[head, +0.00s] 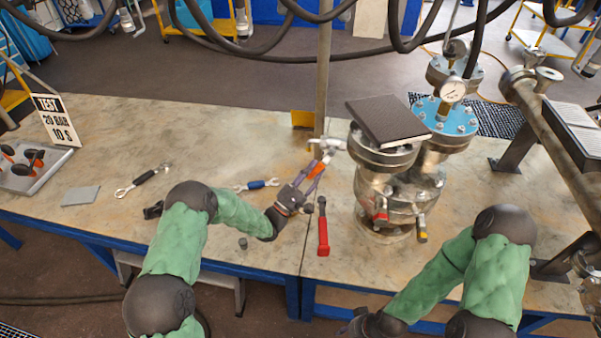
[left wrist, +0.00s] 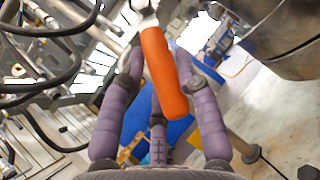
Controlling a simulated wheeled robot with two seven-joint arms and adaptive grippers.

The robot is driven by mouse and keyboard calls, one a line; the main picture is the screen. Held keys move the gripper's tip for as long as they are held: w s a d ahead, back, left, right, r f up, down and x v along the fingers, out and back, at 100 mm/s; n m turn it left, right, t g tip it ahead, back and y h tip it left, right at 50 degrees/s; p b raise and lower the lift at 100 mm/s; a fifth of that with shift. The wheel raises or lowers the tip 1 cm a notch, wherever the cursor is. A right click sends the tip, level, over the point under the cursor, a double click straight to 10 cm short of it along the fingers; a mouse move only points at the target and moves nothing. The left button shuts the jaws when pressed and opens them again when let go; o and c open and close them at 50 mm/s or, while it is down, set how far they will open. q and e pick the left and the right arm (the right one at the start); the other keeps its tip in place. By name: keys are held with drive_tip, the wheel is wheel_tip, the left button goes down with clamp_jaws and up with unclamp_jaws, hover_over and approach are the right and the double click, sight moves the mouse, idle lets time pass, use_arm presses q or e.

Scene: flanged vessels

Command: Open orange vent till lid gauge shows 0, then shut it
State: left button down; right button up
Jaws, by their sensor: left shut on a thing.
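The orange vent handle (head: 317,166) sits at the end of a small metal valve (head: 331,145) on the left side of the vessel (head: 380,195). My left gripper (head: 314,180) is shut on this handle. In the left wrist view the orange handle (left wrist: 164,75) lies between the purple fingers (left wrist: 163,108). The lid gauge (head: 453,90) is a white dial above a blue bolted lid (head: 444,117); its needle is too small to read. My right arm reaches down to the bottom edge, and its gripper fingers are out of the picture.
Red (head: 381,212) and yellow (head: 421,236) handles stick out low in front. A red-handled tool (head: 323,235) and wrenches (head: 143,180) lie on the bench. A test sign (head: 57,120) stands left; a thick pipe (head: 555,150) runs at right.

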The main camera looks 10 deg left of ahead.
use_arm(q)
drive_tip(key=shift+s+d+f+n+t+y+b, duration=0.1)
drive_tip(key=shift+d+f+n+t+y+b, duration=0.25)
drive_tip(key=shift+d+n+t+y+b, duration=0.95)
drive_tip(key=shift+d+f+n+t+y+b, duration=0.45)
drive_tip(key=shift+n+t+y, duration=0.95)
drive_tip(key=shift+n, duration=1.5)
drive_tip(key=shift+s+d+f+n+t+y+b, duration=0.1)
drive_tip(key=shift+d+f+n+t+y+b, duration=0.15)
drive_tip(key=shift+d+n+t+y+b, duration=1.1)
drive_tip(key=shift+a+n+g+y+p, duration=0.35)
drive_tip(key=shift+a+n, duration=0.4)
drive_tip(key=shift+n, duration=0.2)
drive_tip(key=shift+w+r, duration=0.1)
drive_tip(key=c, duration=0.9)
unclamp_jaws()
drive_tip(key=shift+d, duration=0.1)
drive_tip(key=shift+o, duration=0.2)
drive_tip(key=v, duration=1.2)
